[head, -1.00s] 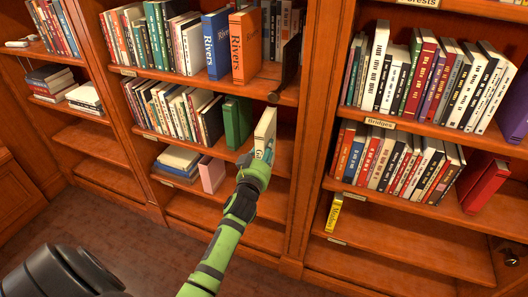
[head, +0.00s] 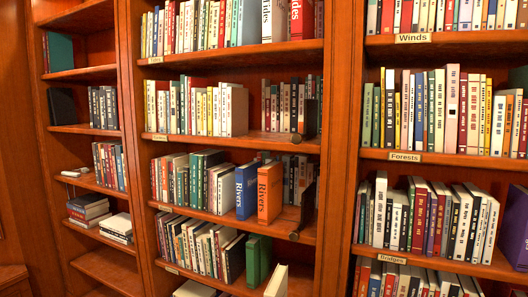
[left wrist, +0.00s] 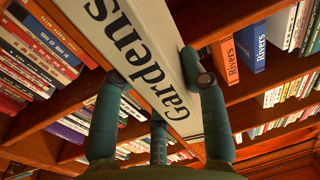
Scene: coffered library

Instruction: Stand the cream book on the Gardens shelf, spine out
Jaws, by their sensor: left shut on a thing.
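The cream book (left wrist: 150,45) fills the middle of the left wrist view, with "Gardens" in dark letters along its spine. My left gripper (left wrist: 162,80) is shut on it, its dark green fingers on both sides. In the head view only the book's upper end (head: 277,282) shows at the bottom edge, upright and slightly tilted, right of two green books (head: 258,260). The gripper is below that picture. My right gripper is in neither view. I cannot read a Gardens label on any shelf; the label on the green books' shelf (head: 171,268) is too small.
On the shelf above the green books stand a blue Rivers book (head: 246,190), an orange Rivers book (head: 270,192) and a dark bookend (head: 306,205). A wooden upright (head: 340,150) divides this bay from the right one, labelled Winds (head: 412,38), Forests (head: 404,156) and Bridges (head: 391,258).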

